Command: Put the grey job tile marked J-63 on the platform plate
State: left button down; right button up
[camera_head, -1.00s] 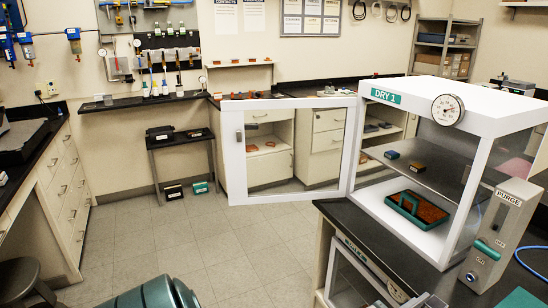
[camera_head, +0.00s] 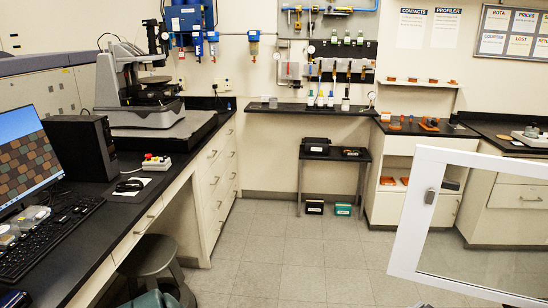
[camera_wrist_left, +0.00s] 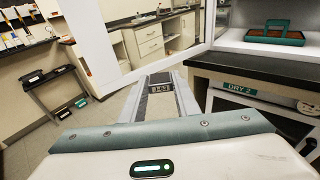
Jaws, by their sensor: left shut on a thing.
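In the left wrist view my left gripper (camera_wrist_left: 160,78) reaches forward and is shut on a small grey piece.
A monitor (camera_head: 30,155), keyboard (camera_head: 45,240) and black box (camera_head: 80,148) stand on the left bench. A stool (camera_head: 155,258) stands beside it. An open white-framed door (camera_head: 408,225) juts in at right. The floor (camera_head: 285,255) between is clear.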

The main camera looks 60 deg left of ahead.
aim_at(183, 135)
jog(key=i+j+u, duration=0.2)
jog(key=u, duration=0.25)
jog(key=i+j+u, duration=0.25)
jog(key=u, duration=0.25)
jog(key=i+j+u, duration=0.1)
jog(key=i+u, duration=0.2)
jog(key=u, duration=0.15)
jog(key=i+u, duration=0.3)
jog(key=u, duration=0.15)
jog(key=i+l+u, duration=0.15)
jog(key=i+u, duration=0.15)
jog(key=u, duration=0.2)
